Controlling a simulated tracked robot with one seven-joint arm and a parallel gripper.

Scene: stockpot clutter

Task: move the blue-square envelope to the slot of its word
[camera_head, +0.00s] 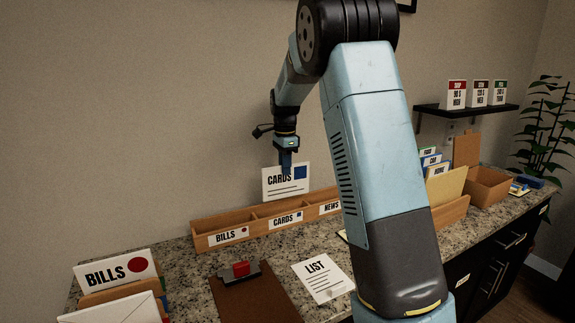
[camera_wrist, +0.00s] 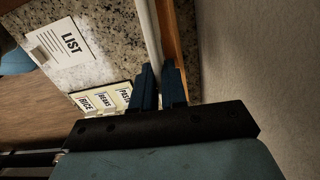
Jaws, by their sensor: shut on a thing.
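The white envelope (camera_head: 272,188) reads CARDS and has a blue square at its top right. My gripper (camera_head: 286,170) is shut on its top edge and holds it upright. In the wrist view my gripper's fingers (camera_wrist: 159,88) have a pale strip between and beyond them, likely the envelope edge-on. The wooden sorter (camera_head: 210,226) has slots labelled BILLS, CARDS (camera_head: 286,220) and NEWS (camera_head: 331,208). The envelope appears above the CARDS slot, its lower edge near the sorter's back rim; I cannot tell whether it touches.
A BILLS envelope (camera_head: 117,271) with a red circle stands in a wooden holder at lower left. A clipboard (camera_head: 255,298) and a LIST sheet (camera_head: 323,278) lie on the granite counter. A wooden box (camera_head: 489,187) stands at right. The wall is close behind the sorter.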

